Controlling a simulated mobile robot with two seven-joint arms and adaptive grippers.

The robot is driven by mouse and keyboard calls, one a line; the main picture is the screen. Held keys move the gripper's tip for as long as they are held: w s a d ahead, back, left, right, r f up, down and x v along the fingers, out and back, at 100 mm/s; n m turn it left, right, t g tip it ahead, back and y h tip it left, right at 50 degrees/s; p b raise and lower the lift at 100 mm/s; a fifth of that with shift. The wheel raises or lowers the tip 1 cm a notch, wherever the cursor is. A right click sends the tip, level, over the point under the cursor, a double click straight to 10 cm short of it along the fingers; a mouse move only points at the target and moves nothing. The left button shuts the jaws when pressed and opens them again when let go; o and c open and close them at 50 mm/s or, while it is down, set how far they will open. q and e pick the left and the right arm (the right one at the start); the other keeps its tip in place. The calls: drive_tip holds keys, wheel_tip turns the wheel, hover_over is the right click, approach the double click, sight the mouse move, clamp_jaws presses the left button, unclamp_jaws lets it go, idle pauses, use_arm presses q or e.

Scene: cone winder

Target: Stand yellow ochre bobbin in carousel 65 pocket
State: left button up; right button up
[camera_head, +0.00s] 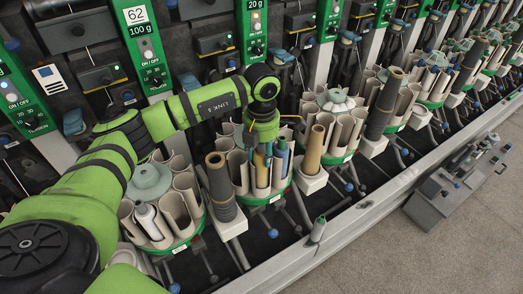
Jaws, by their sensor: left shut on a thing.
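My left gripper (262,152) points down over the front of a carousel (270,199) of beige pockets with a green rim. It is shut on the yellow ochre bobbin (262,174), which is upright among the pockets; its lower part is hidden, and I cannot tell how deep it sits. A blue bobbin (281,158) stands just right of it. No number 65 is readable on this carousel. My right gripper is not in view.
A tan cone (313,149) stands close on the right, a dark cone (220,184) on the left. The left carousel (180,246) holds a grey-white bobbin (149,219). A small grey-green bobbin (318,229) is at the machine's front edge.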

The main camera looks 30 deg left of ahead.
use_arm(q)
drive_tip(key=shift+f, duration=0.2)
idle(0.4)
drive_tip(key=o, duration=1.1)
wheel_tip(320, 180, up, 12)
drive_tip(key=shift+r, duration=0.1)
